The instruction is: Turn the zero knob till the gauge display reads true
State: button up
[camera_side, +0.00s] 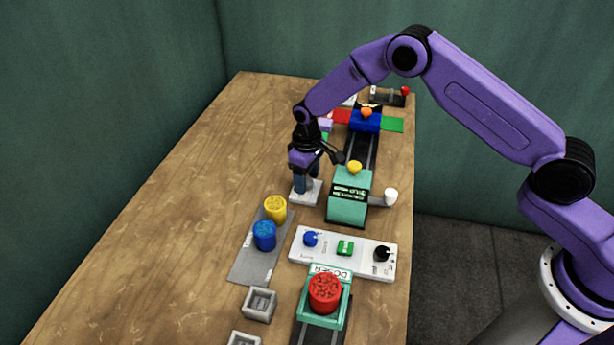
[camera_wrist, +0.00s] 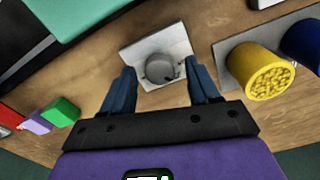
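A round grey knob (camera_wrist: 160,68) sits on a small white plate (camera_side: 300,198), which also shows in the wrist view (camera_wrist: 137,52). The knob has a small dark mark near its edge. My gripper (camera_side: 307,181) is over this plate, pointing down. In the wrist view its two blue fingers (camera_wrist: 162,75) are apart, one on each side of the knob, with gaps visible. The green gauge box (camera_side: 346,209) stands right of the plate with a dark display (camera_side: 350,192); its lettering is too small to read. In the side view my fingers hide the knob.
A yellow cylinder (camera_side: 275,209) and a blue cylinder (camera_side: 264,236) stand on a grey mat (camera_side: 246,270) close by. A white control panel (camera_side: 372,264) and a red cylinder (camera_side: 325,293) on a green holder are nearer the camera. The table's left side is clear.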

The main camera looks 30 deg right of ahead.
aim_at(308, 183)
notch_tip(308, 183, up, 18)
jog(key=shift+f, duration=0.25)
dwell(0.4)
dwell(0.4)
jog(key=s+d+r+n, duration=0.1)
jog(key=s+r+n, duration=0.15)
jog(key=s, duration=0.75)
jog(key=s+d+r+n, duration=0.15)
jog(key=s+r, duration=0.25)
jog(key=s, duration=0.7)
jog(key=s+d+n, duration=0.1)
jog(key=s+d, duration=0.5)
jog(key=s, duration=0.3)
jog(key=s+d+f+n, duration=0.1)
jog(key=s+d, duration=0.5)
jog(key=s, duration=0.3)
jog(key=shift+s+n, duration=0.3)
